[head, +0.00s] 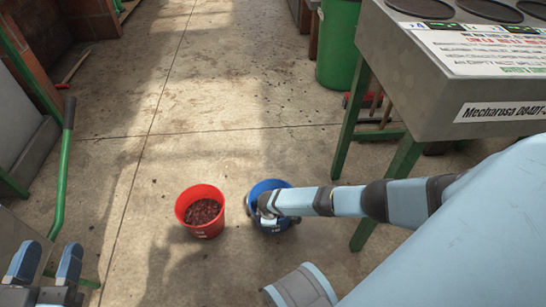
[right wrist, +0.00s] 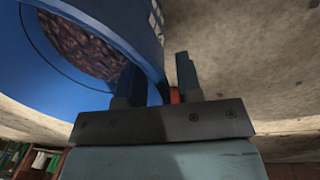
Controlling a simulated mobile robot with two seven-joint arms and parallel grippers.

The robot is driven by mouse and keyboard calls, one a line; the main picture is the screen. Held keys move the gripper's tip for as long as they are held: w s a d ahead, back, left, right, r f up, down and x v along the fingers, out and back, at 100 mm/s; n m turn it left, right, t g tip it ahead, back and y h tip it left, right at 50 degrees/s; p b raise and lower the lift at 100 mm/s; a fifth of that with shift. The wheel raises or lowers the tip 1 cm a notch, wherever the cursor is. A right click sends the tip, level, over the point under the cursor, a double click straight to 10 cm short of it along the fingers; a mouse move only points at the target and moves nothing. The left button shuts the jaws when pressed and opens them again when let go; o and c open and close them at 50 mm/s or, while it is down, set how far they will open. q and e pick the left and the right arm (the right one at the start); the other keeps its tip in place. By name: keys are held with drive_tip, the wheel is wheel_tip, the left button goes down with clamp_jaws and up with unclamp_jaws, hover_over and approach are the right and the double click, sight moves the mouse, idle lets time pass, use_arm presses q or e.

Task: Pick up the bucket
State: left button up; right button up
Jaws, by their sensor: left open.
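A blue bucket (head: 266,186) filled with dark reddish pieces stands on the floor near the middle of the head view. In the right wrist view the blue bucket (right wrist: 85,95) fills the upper left. My right gripper (right wrist: 160,85) is at its rim, with one finger on each side of the bucket wall; whether both fingers press on it is unclear. In the head view my right arm hides part of this bucket. A red bucket (head: 203,228) with similar contents stands just left of it. My left gripper (head: 48,262) is open and empty at the lower left.
A grey machine table (head: 450,115) with green legs stands at the right, close to my right arm. A green bin (head: 338,45) stands behind it. A green lever (head: 63,170) rises at the left. The concrete floor behind the buckets is clear.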

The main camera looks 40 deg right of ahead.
clamp_jaws()
drive_tip(key=shift+w, duration=0.1)
idle(1.4)
